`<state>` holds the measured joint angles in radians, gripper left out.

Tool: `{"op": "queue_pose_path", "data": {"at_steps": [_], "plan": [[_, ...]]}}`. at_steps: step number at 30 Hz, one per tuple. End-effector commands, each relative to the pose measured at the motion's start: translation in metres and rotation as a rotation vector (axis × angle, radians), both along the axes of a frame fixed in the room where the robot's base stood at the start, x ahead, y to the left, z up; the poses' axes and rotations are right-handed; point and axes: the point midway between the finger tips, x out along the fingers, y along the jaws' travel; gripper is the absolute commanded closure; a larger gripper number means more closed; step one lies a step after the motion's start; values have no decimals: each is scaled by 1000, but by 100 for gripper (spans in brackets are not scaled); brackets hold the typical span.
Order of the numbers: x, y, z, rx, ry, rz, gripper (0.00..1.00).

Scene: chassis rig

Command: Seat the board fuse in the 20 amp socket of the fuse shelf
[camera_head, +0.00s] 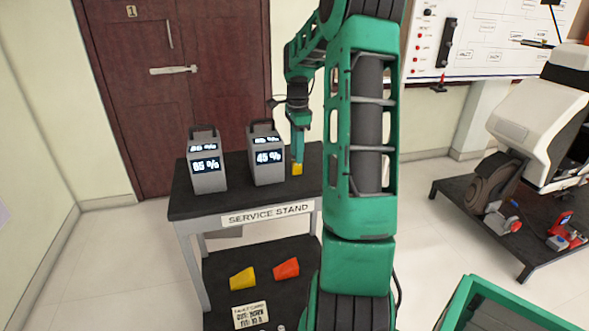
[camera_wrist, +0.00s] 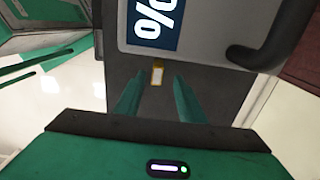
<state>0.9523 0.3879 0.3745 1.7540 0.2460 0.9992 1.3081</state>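A small yellow piece (camera_head: 297,169), possibly a fuse, is on the dark top of the service stand (camera_head: 268,213), at the right of the top. My gripper (camera_head: 298,150) points down just above it. In the wrist view the two green fingers of my gripper (camera_wrist: 157,95) are apart, and the yellow piece (camera_wrist: 156,74) shows beyond the gap between them; whether they touch it cannot be told. A yellow block (camera_head: 242,277) and an orange-red block (camera_head: 287,268) lie on the lower shelf. I cannot make out the fuse shelf's sockets or the 20 amp mark.
Two grey boxes with handles and percent displays, one reading 65 % (camera_head: 207,175) and one 45 % (camera_head: 267,165), stand left of my gripper. A fault card (camera_head: 250,315) lies on the lower shelf. My arm hides the stand's right side. A green-rimmed bin (camera_head: 462,300) is at lower right.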

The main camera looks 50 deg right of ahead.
Motion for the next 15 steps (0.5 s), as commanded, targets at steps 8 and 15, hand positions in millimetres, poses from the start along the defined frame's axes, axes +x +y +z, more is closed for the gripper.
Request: {"op": "queue_pose_path", "data": {"at_steps": [8, 15], "plan": [[-2, 4, -37, 2, 2, 0, 64], [-2, 4, -44, 1, 1, 0, 64]]}}
